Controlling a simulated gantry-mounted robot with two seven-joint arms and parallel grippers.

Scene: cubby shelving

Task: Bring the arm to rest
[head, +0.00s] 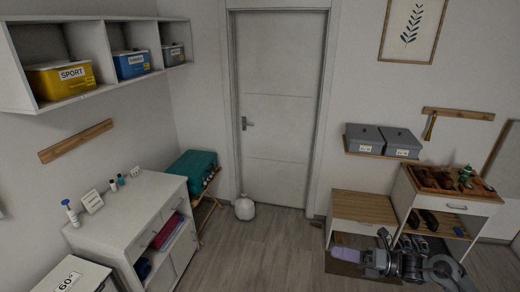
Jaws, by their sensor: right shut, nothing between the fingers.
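My right arm comes in at the bottom right. My right gripper (372,259) is low in front of the wooden-topped bench (362,208) and points left. It is shut and holds nothing. A pale purple patch shows just left of its fingers, too small to identify. The arm hides part of the floor and the lower bench. My left gripper is not in view.
A wooden-topped cabinet (455,207) with a tray and shoes stands right of the bench. A white cabinet (150,190) stands left, below wall cubbies (110,95) with bins. The middle floor is clear.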

